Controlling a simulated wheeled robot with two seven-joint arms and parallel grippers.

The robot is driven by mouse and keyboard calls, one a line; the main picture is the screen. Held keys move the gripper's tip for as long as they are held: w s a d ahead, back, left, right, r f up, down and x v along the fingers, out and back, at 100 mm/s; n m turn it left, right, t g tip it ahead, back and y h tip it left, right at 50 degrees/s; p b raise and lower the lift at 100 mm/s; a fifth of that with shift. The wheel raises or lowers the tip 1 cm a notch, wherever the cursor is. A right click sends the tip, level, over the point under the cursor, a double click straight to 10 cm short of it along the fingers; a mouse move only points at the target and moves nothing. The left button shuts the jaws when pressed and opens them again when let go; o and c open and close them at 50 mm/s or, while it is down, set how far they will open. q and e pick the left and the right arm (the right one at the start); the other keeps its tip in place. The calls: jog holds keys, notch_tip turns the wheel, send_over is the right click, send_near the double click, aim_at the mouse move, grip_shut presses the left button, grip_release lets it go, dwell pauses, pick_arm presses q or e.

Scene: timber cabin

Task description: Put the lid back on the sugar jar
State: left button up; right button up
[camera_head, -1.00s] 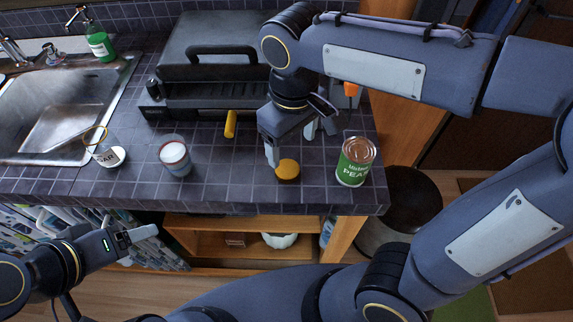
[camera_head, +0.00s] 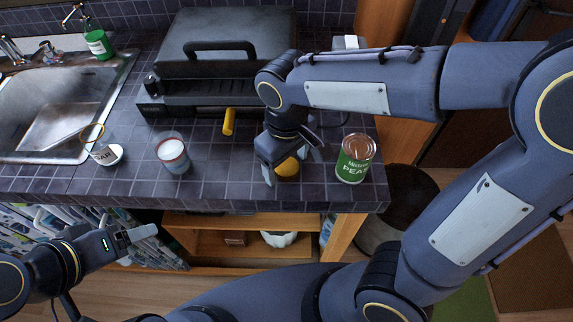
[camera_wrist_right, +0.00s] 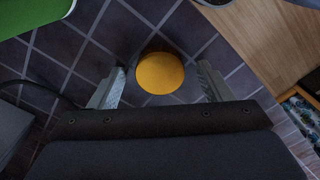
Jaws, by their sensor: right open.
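The sugar jar (camera_head: 103,153) stands open at the left of the tiled counter near the sink, a clear glass with a yellow rim and a white label ending in "AR". The round yellow lid (camera_head: 288,167) lies flat on the counter, and it also shows in the right wrist view (camera_wrist_right: 160,73). My right gripper (camera_head: 293,165) is open above the lid, its fingers on either side and apart from it in the right wrist view (camera_wrist_right: 158,84). It partly hides the lid in the head view. My left gripper (camera_head: 96,226) is empty in front of the counter, fingers apart.
A green-labelled can (camera_head: 355,160) stands right of the lid. A glass with white contents (camera_head: 172,153) stands between jar and lid. The sink (camera_head: 60,105) is at left.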

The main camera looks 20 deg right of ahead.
aim_at(285, 167)
jog(key=c, duration=1)
jog(key=shift+r, duration=0.1)
jog(key=shift+r, duration=0.55)
jog(key=r, duration=0.2)
jog(key=shift+s+a+r+p, duration=0.1)
jog(key=shift+a+r+p, duration=0.1)
jog(key=shift+r+p, duration=0.1)
jog(key=s+a+r, duration=0.2)
jog(key=a+r, duration=0.1)
jog(key=s+a+r, duration=0.3)
jog(key=a, duration=0.1)
jog(key=s+a+r, duration=0.3)
jog(key=shift+s+a+r, duration=0.1)
jog(key=shift+s+a, duration=0.15)
jog(key=shift+a, duration=0.05)
